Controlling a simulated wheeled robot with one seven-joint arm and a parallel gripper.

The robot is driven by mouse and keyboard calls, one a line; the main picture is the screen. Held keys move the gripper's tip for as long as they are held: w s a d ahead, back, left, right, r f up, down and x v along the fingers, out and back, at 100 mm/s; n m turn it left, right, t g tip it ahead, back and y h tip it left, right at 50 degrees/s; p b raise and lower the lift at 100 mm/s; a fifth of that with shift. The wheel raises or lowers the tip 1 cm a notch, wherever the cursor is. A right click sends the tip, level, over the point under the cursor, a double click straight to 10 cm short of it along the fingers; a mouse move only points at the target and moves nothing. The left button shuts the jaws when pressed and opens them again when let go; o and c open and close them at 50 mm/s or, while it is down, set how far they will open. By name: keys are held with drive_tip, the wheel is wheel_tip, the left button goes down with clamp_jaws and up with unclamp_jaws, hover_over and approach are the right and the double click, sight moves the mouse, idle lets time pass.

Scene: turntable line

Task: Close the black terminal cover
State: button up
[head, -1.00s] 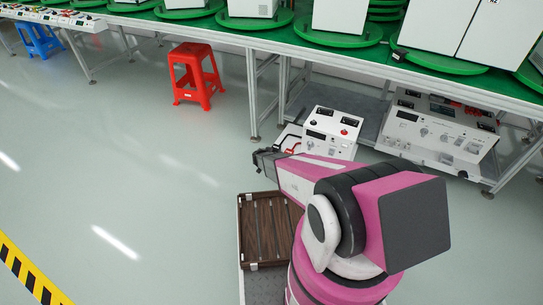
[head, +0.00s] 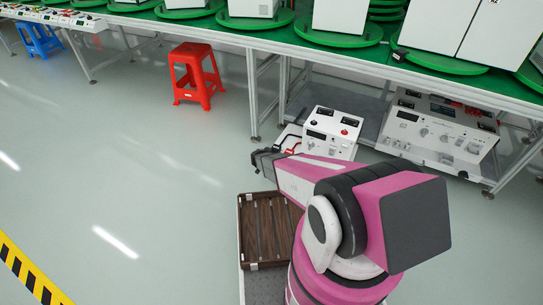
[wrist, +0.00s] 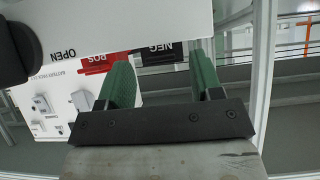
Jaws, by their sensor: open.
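The black terminal cover (wrist: 162,53), marked NEG, is at the edge of a white panel in the wrist view, beside a red cover (wrist: 103,62) marked POS. The lettering is upside down here. My gripper (wrist: 161,60) is open, with green finger pads apart. The black cover shows between the fingertips, close to the right one; I cannot tell if they touch. The cover's hinge and exact angle are not clear.
A black round part (wrist: 14,52) is by the OPEN label in the wrist view. Another white instrument (head: 440,130) stands on the low shelf at right. A brown slatted tray (head: 262,262) is below my arm. A red stool (head: 196,76) stands on open floor.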

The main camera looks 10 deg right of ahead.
drive_tip(key=v, duration=0.8)
drive_tip(key=shift+s+a+r, duration=0.15)
drive_tip(key=shift+s+r, duration=0.05)
drive_tip(key=shift+s, duration=0.05)
drive_tip(key=s+d+r+n+g, duration=0.1)
drive_tip(key=s+d+r+g, duration=0.3)
drive_tip(key=r, duration=0.5)
drive_tip(key=s+d+r+g, duration=0.2)
drive_tip(key=s+d+r, duration=0.3)
drive_tip(key=d+r, duration=0.3)
drive_tip(key=s+a+r+n+g+y, duration=0.1)
drive_tip(key=s+r+n+g+y, duration=0.2)
drive_tip(key=s+r, duration=0.9)
wheel_tip(320, 180, up, 2)
drive_tip(key=n+y, duration=0.2)
drive_tip(key=y, duration=0.1)
drive_tip(key=shift+s+a+n, duration=0.15)
drive_tip(key=shift+n, duration=0.25)
